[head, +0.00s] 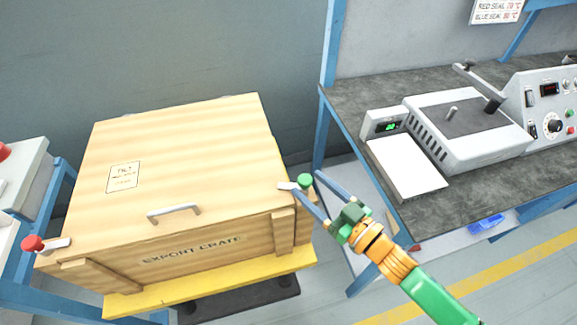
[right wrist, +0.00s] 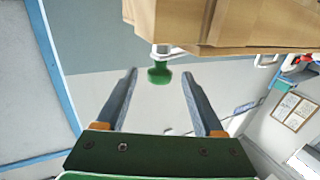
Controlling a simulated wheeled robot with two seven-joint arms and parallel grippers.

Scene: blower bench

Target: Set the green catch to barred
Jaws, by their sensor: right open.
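The green catch (head: 304,181) is a green knob on a short metal lever at the right front corner of the wooden export crate (head: 190,190). In the right wrist view the green catch (right wrist: 160,74) hangs at the crate's edge, ahead of and between my open fingers. My right gripper (head: 322,190) is open, its two fingers spread on either side near the knob; I cannot tell whether they touch it. The right gripper also shows in the right wrist view (right wrist: 159,88). A red catch (head: 33,243) sits at the crate's left front corner. My left gripper is not in view.
The crate has a metal handle (head: 174,210) on its lid and stands on a yellow platform (head: 215,286). To the right is a dark bench (head: 435,208) with a scale (head: 405,167) and a grey machine (head: 468,125). Open floor lies between crate and bench.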

